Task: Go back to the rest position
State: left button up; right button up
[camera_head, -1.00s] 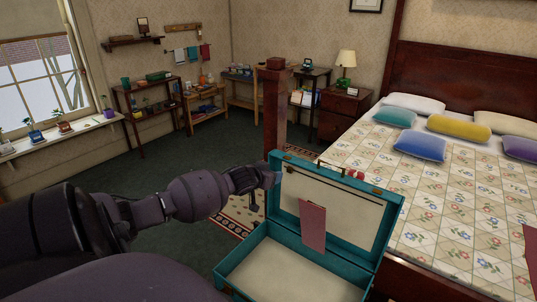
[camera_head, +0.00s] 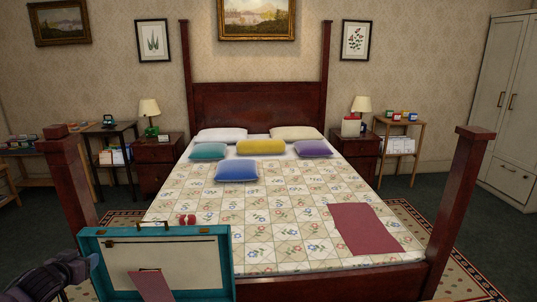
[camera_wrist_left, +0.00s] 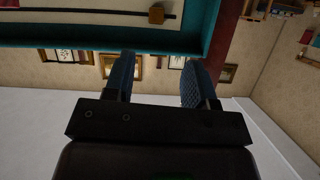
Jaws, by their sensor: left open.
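My left gripper (camera_head: 88,263) shows at the lower left of the head view, beside the left edge of an open teal suitcase (camera_head: 165,232). In the left wrist view its two blue-grey fingers (camera_wrist_left: 157,75) stand apart with nothing between them. The suitcase's teal rim and pale lining cross the top of that view, beyond the fingertips. I cannot tell whether the gripper touches the suitcase. My right gripper is not in view.
A dark red flat piece (camera_head: 151,286) stands in front of the lid. The bed (camera_head: 270,210) lies beyond, with cushions and a dark red cloth (camera_head: 362,229) on its cover. Bedposts (camera_head: 456,215) rise at its foot. Green carpet (camera_head: 480,235) is open at the right.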

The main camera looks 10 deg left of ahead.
pick_arm(q)
jog(key=s+d+f+m+h, duration=0.2)
jog(key=s+d+f+m, duration=0.15)
jog(key=d, duration=0.55)
jog(key=s+d+f+m+h, duration=0.1)
jog(key=s+d+f+m, duration=0.25)
jog(key=d, duration=0.55)
jog(key=s+d+f+n, duration=0.1)
jog(key=s+d+f, duration=0.2)
jog(key=s+d, duration=0.2)
jog(key=s+d+f+n+g, duration=0.1)
jog(key=s+d+f+n, duration=0.1)
jog(key=s+d, duration=0.3)
jog(key=s+d+f+n, duration=0.1)
jog(key=s+d+f, duration=0.2)
jog(key=s, duration=0.5)
jog(key=shift+d+f+g, duration=0.3)
jog(key=shift+d, duration=0.6)
jog(key=shift+s, duration=0.1)
